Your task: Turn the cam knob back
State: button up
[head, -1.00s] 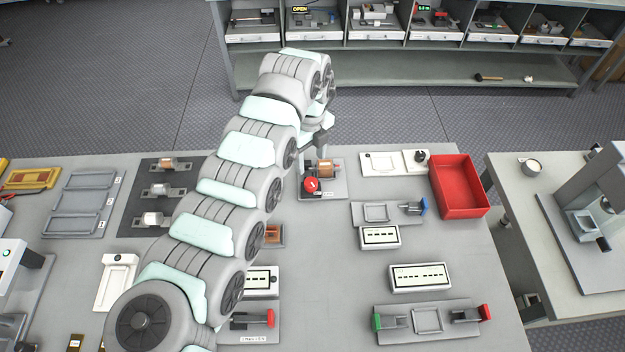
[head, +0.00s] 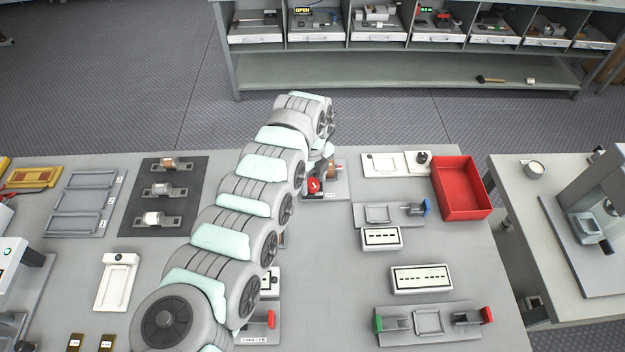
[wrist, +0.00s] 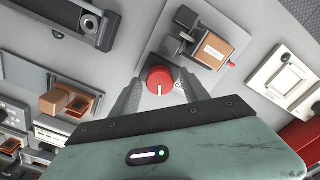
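The red cam knob (head: 313,185) with a white pointer line is on a small grey fixture plate (head: 340,192) behind the middle of the table. In the wrist view the knob (wrist: 159,80) shows its round face, with the line pointing down the picture. An orange-brown block (wrist: 213,50) sits in the fixture beside it. My gripper (wrist: 160,84) is open, one finger on each side of the knob. Gaps seem to show between the fingers and the knob; I cannot tell whether they touch it. In the head view my arm hides the fingertips.
A red bin (head: 462,188) stands at the back right. A white panel with a black knob (head: 422,158) is beside it. A fixture with a blue end (head: 427,207) and a white display box (head: 381,238) lie right of my arm. Bare tabletop (head: 325,290) is clear in front.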

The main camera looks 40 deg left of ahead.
grip_shut()
dwell(0.3)
